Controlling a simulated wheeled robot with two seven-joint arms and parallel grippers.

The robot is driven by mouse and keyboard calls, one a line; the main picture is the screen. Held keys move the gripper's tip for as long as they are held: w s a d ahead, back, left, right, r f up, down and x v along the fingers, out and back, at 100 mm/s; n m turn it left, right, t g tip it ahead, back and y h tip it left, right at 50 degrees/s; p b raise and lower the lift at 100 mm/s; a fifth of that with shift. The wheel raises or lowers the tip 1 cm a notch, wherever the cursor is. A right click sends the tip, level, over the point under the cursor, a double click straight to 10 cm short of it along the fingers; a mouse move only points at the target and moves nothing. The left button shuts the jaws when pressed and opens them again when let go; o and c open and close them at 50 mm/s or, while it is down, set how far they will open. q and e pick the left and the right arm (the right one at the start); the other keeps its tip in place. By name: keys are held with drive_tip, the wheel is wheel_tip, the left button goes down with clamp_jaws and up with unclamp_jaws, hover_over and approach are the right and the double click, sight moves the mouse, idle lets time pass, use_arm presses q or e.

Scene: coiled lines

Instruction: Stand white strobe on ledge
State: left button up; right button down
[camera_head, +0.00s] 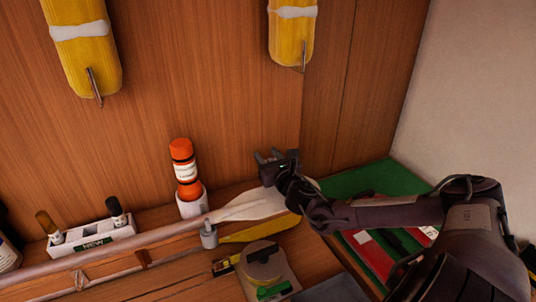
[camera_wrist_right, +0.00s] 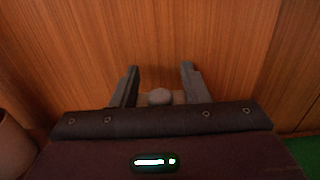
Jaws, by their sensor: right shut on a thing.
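My right gripper (camera_head: 275,158) is by the wooden back wall, above the ledge (camera_head: 234,190). In the right wrist view its two fingers (camera_wrist_right: 160,88) stand on either side of a small pale, round-topped thing (camera_wrist_right: 160,97), which I take to be the white strobe. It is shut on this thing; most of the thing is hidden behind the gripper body. In the head view the held thing cannot be made out. My left gripper is not in view.
Yellow floats (camera_head: 85,50) hang above.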

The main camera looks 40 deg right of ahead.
drive_tip(key=shift+f, duration=0.1)
drive_tip(key=c, duration=0.8)
unclamp_jaws()
drive_tip(key=b+v, duration=0.2)
drive_tip(key=v, duration=0.9)
drive_tip(key=shift+s+a+r, duration=0.1)
drive_tip(key=shift+s+r, duration=0.15)
drive_tip(key=shift+s, duration=0.3)
